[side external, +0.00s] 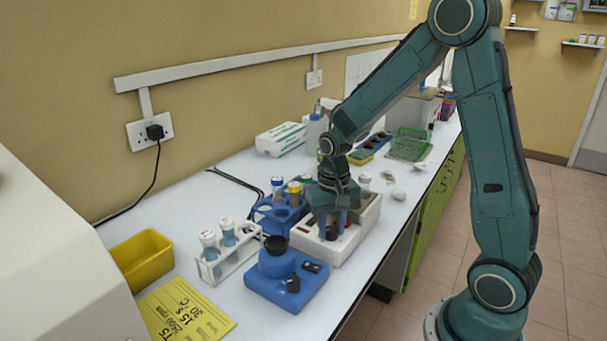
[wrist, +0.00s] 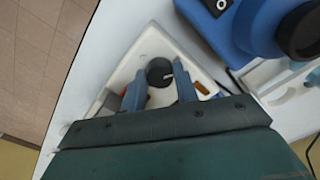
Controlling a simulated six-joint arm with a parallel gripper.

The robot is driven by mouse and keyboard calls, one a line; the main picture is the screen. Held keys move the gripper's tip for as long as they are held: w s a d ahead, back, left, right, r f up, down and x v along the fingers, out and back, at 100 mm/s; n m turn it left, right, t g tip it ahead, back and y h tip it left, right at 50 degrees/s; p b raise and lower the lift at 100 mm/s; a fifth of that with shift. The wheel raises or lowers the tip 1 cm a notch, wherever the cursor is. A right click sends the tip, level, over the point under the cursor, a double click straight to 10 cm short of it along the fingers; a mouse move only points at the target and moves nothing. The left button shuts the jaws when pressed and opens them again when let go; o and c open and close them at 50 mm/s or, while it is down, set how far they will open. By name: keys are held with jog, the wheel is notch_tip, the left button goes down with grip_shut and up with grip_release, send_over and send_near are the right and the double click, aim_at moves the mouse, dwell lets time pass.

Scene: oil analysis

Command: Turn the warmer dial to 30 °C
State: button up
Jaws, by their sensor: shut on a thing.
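The warmer is a white box; it stands on the bench in the side view (side external: 352,239) and fills the middle of the wrist view (wrist: 147,43). Its dial is a round black knob with a white pointer mark, clear in the wrist view (wrist: 158,71) and partly hidden in the side view. My gripper (side external: 333,224) points down over the warmer. In the wrist view its two blue fingers (wrist: 160,82) stand on either side of the dial and are shut on it. The dial's scale cannot be read.
A blue mixer (side external: 287,279) with a black cup stands close in front of the warmer. A white rack (side external: 231,256) with tubes and a blue tube rack (side external: 276,217) stand to the left. A yellow note (side external: 185,313) and yellow bin (side external: 143,258) lie nearer the camera.

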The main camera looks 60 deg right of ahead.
aim_at(332, 229)
jog(key=shift+n, duration=1.3)
jog(key=o, duration=1)
jog(key=shift+r, duration=0.1)
notch_tip(332, 229, up, 14)
jog(key=shift+f, duration=0.15)
